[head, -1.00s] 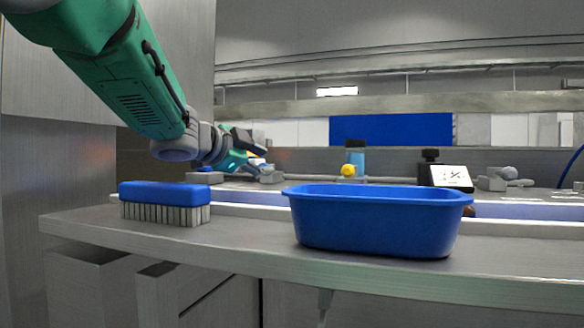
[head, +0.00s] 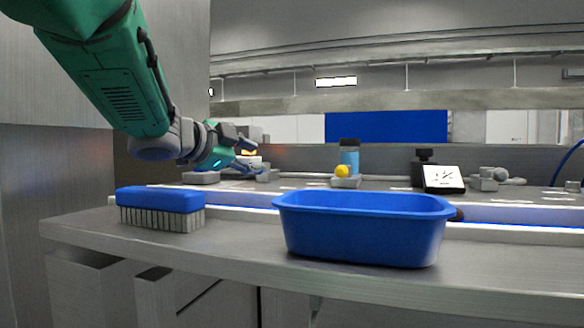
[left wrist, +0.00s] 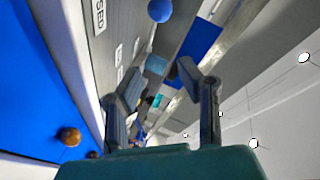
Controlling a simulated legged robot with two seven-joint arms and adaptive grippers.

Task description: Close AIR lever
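My left gripper (head: 236,150) reaches over the back of the counter from the left in the head view. In the left wrist view its two fingers (left wrist: 158,72) stand apart with nothing clearly held between them. A blue lever-like part (head: 247,168) lies just below and right of the gripper, beside a small grey fitting (head: 268,174). I cannot tell whether it is the AIR lever or how it is set. A blue ball-shaped knob (left wrist: 160,10) shows beyond the fingers in the left wrist view. A partly cut label (left wrist: 100,14) there reads "SED". My right gripper is not in view.
A blue tub (head: 362,232) and a blue-backed brush (head: 160,208) stand on the front counter (head: 235,245). Behind are a yellow knob (head: 342,171), a blue bottle (head: 349,156), a white dial (head: 443,179) and another grey fitting (head: 489,181). Brown dates (left wrist: 70,136) lie on a blue surface.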

